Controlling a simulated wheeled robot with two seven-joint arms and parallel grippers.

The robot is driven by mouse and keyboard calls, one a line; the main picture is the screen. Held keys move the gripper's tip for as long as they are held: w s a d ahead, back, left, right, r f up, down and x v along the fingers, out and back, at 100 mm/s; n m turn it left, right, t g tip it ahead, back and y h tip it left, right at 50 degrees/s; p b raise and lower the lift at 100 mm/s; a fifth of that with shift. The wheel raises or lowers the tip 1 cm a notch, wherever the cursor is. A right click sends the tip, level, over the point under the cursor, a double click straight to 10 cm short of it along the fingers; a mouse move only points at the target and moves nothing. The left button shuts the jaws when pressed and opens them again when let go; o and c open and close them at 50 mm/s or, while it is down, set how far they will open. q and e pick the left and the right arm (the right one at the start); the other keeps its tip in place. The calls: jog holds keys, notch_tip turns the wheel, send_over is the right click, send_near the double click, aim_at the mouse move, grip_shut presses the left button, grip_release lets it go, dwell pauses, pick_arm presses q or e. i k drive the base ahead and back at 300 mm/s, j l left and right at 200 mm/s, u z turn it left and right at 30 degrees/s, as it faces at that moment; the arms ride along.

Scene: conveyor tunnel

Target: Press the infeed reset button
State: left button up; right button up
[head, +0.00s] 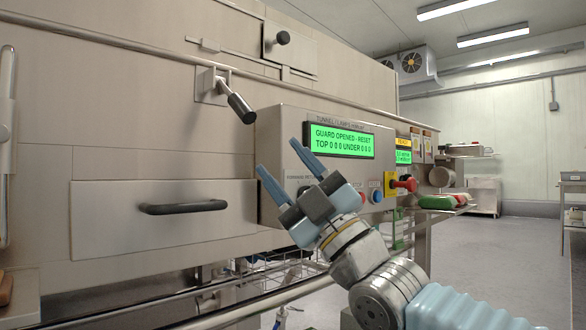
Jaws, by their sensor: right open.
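The control panel (280,122) is a grey box on the tunnel's side. Its green display (338,140) reads "GUARD OPENED - RESET" and "TOP 0 0 0 UNDER 0 0 0". A blue button (377,196) sits low on the panel's right part, with a small label I cannot read. A red button, partly hidden by my gripper, is just left of it. My right gripper (283,152) is open and empty in front of the panel, its blue fingers pointing up and left. It covers part of the panel's lower face. My left gripper is out of view.
A red knob on a yellow plate (391,178) sticks out right of the buttons. A black-handled lever (240,105) juts out above left, and a drawer-like panel with a black handle (183,207) is at left.

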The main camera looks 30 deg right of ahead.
aim_at(377, 195)
jog(key=z, duration=1.4)
